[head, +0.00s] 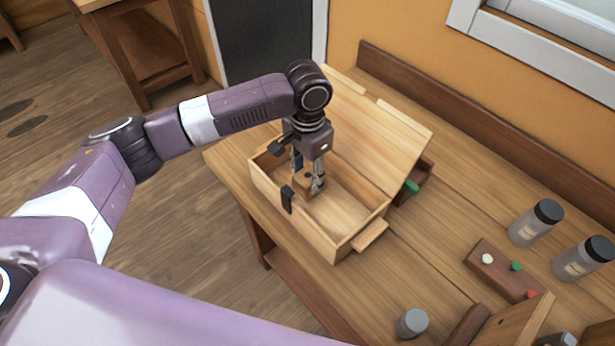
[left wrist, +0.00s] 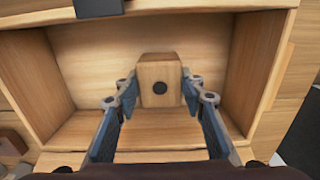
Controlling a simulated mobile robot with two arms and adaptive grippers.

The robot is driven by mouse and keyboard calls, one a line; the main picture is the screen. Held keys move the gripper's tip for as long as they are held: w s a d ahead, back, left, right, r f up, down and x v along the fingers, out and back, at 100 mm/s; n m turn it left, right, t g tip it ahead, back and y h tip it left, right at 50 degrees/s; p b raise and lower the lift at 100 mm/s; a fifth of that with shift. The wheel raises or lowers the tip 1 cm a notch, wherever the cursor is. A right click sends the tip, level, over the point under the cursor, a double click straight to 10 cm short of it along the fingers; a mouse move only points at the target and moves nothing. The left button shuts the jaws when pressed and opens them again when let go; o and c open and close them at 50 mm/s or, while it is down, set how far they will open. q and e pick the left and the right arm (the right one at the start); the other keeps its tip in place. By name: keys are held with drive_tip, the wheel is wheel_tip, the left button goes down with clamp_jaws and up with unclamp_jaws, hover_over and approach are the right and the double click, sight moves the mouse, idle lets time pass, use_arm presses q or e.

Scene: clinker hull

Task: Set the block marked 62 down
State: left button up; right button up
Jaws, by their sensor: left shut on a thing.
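My left gripper (head: 308,187) reaches down into an open wooden box (head: 350,243) on the bench. It is shut on a small light-wood block (left wrist: 160,83). In the left wrist view the block sits between the fingers and shows a dark round spot on one face. No number 62 can be read on it. In the head view the fingers partly hide the block. I cannot tell whether it touches the box floor. My right gripper is not in view.
The box's lid (head: 375,125) stands open at its back.

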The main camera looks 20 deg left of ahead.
use_arm(q)
drive_tip(key=shift+f, duration=0.75)
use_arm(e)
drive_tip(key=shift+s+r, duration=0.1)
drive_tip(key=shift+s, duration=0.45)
use_arm(q)
drive_tip(key=shift+f, duration=0.1)
drive_tip(key=o, duration=1.2)
drive_tip(key=shift+r, duration=0.55)
wheel_tip(320, 180, up, 11)
drive_tip(key=b, duration=0.2)
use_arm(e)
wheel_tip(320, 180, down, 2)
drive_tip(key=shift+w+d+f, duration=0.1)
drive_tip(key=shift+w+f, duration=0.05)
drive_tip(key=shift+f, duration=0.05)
